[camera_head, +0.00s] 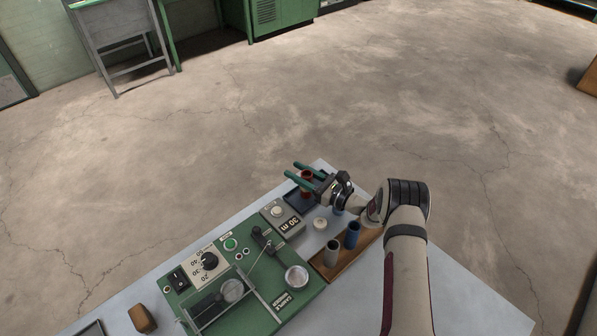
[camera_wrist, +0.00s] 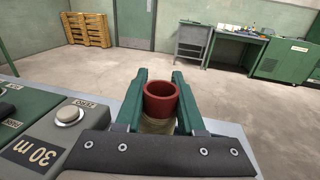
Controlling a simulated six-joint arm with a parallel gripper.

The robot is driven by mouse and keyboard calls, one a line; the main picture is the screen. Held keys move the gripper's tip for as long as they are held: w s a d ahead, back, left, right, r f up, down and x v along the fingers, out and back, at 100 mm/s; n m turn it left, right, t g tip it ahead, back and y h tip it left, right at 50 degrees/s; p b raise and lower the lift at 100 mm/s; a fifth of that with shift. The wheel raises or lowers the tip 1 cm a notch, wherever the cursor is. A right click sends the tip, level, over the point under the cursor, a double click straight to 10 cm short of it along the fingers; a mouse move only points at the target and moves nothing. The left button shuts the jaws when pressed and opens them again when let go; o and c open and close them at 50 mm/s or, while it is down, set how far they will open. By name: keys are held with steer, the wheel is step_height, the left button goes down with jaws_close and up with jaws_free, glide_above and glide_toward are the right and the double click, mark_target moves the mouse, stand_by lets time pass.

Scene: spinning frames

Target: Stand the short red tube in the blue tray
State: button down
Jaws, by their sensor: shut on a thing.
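The short red tube (camera_head: 307,175) is upright between the two teal fingers of my gripper (camera_head: 304,174), at the far end of the table. In the wrist view the red tube (camera_wrist: 161,90) shows its open round top, with a tan band below the red part. The fingers (camera_wrist: 160,98) are shut on it, one on each side. The dark blue tray (camera_head: 297,203) lies on the table below the gripper and the tube. My gripper hides part of the tray, and I cannot tell whether the tube's bottom touches it.
A wooden rack (camera_head: 328,273) holds a grey-tan tube (camera_head: 332,251) and a blue tube (camera_head: 352,234). A round pale piece (camera_head: 320,224) sits near it. A grey box marked 30 m (camera_head: 283,220) stands beside the tray. A green machine (camera_head: 235,285) fills the table's nearer left part.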

steer(key=c, duration=0.5)
jaws_free()
steer(key=shift+s+d, duration=0.2)
steer(key=shift+d, duration=0.15)
steer(key=v, duration=1.1)
steer(key=shift+s, duration=0.1)
